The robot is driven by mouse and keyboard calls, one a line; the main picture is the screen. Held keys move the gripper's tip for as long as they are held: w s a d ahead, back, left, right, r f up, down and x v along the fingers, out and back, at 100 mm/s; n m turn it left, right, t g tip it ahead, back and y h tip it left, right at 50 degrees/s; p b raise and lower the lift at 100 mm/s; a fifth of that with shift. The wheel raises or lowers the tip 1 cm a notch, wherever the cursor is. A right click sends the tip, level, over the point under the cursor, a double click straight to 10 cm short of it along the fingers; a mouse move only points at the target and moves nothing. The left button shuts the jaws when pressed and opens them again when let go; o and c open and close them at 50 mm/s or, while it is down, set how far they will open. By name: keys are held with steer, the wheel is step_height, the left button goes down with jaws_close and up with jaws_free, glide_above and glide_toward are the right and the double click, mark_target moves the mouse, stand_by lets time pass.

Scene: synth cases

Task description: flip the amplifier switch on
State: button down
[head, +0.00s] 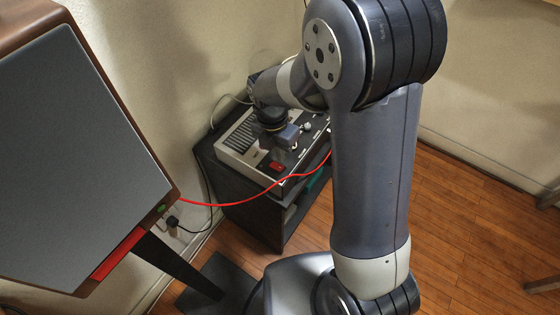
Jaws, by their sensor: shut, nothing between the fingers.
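The amplifier (235,158) is a pale box with a dark, slotted top panel. It sits on a dark cabinet against the wall. A red switch (277,167) shows on its panel near the front edge. I cannot tell which way the switch is set. My gripper (290,145) is over the amplifier, shut and empty, pointing down just behind the red switch. Whether its fingertips touch the panel cannot be told.
A large speaker (75,150) with a grey front stands at the left on a dark stand. A red cable (225,204) hangs from it across the cabinet (262,220) front to the amplifier. A black cable hangs nearby. Open wooden floor (465,235) lies at the right.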

mark_target(281, 168)
steer(key=shift+s+d+f, duration=0.1)
steer(key=shift+d+f, duration=0.1)
steer(key=shift+f, duration=1.55)
steer(key=shift+s+d+f, duration=0.1)
steer(key=shift+s+f, duration=0.05)
steer(key=shift+f, duration=0.15)
steer(key=shift+w+a+r, duration=0.25)
steer(key=shift+w+a, duration=0.3)
steer(key=shift+a, duration=0.15)
steer(key=shift+r, duration=0.1)
